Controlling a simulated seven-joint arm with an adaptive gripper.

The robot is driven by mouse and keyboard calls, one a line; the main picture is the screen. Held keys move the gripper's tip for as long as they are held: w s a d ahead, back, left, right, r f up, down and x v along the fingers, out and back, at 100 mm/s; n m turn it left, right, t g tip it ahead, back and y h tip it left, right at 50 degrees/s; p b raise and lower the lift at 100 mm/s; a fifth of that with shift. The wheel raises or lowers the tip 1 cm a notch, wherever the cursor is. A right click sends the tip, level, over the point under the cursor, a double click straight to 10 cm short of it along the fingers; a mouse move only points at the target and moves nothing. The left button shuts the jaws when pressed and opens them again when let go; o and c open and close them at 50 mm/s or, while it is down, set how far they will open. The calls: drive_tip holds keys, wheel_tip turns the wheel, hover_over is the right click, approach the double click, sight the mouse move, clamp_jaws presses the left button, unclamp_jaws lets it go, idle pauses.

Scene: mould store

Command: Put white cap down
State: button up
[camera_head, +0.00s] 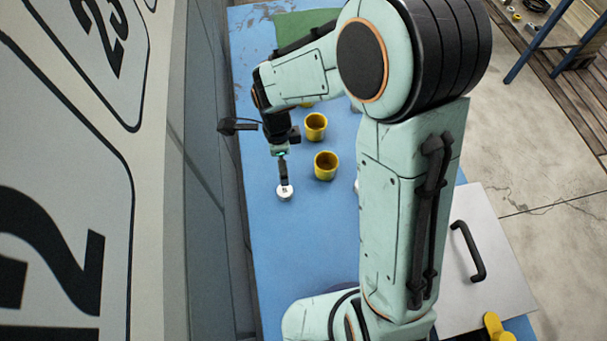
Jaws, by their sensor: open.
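The white cap (285,194) is a small round disc with a dark mark on top. It appears to rest on the blue table (305,235), left of my arm's column. My gripper (284,184) points down right at the cap, and its fingers overlap the cap's far edge in this view. The gripper is open. The small gap between fingers and cap, if any, is too small to tell.
Two yellow cups (326,165) (316,127) stand close to the right of my gripper, with another yellow thing partly hidden behind my arm. A green mat (300,25) lies at the far end. A grey panel with a black handle (469,251) is at right. The table's near part is clear.

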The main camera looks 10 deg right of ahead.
drive_tip(key=s+d+r+n, duration=0.3)
drive_tip(key=s+r+n, duration=0.3)
drive_tip(key=s+n, duration=0.3)
drive_tip(key=s+d+r+n, duration=0.3)
drive_tip(key=s+r+n, duration=0.3)
drive_tip(key=s+n, duration=0.3)
drive_tip(key=shift+s+r+n+y, duration=0.2)
drive_tip(key=shift+n+y, duration=0.2)
drive_tip(key=shift+n, duration=0.2)
